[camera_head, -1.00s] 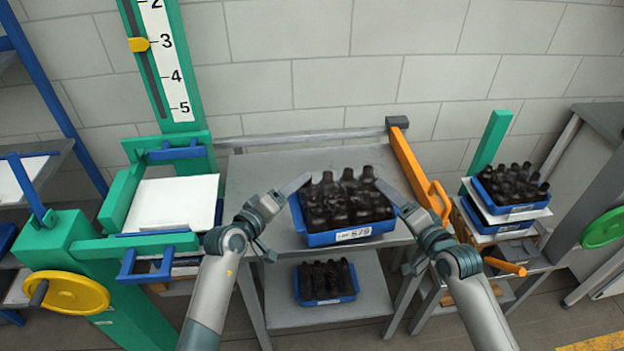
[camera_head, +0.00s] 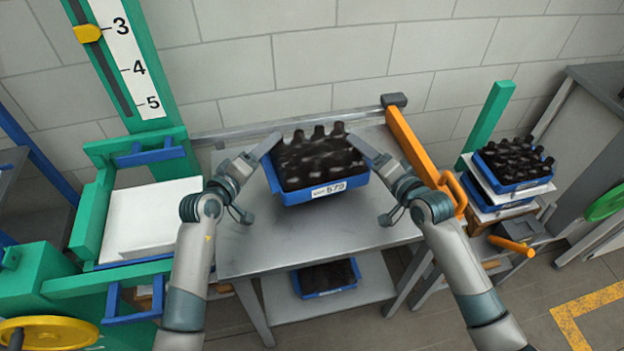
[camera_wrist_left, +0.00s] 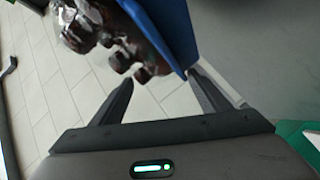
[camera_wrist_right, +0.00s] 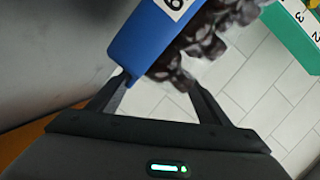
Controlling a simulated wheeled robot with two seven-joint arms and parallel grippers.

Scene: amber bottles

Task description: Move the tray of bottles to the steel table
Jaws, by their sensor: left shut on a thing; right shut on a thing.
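A blue tray (camera_head: 319,193) full of dark bottles (camera_head: 318,160) is held between my two arms over the grey steel table (camera_head: 300,245). A white label on its front reads 579. My left gripper (camera_head: 270,143) is shut on the tray's left side. My right gripper (camera_head: 358,142) is shut on its right side. In the left wrist view the blue tray wall (camera_wrist_left: 172,30) passes between the fingers, and in the right wrist view the wall (camera_wrist_right: 140,45) does too. I cannot tell whether the tray's underside touches the table top.
A second bottle tray (camera_head: 325,278) sits on the table's lower shelf. At right, another bottle tray (camera_head: 513,165) stands on a stack beside an orange rail (camera_head: 415,150). At left is a green press-like frame (camera_head: 95,215) with a white platform (camera_head: 150,215). The table's front is bare.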

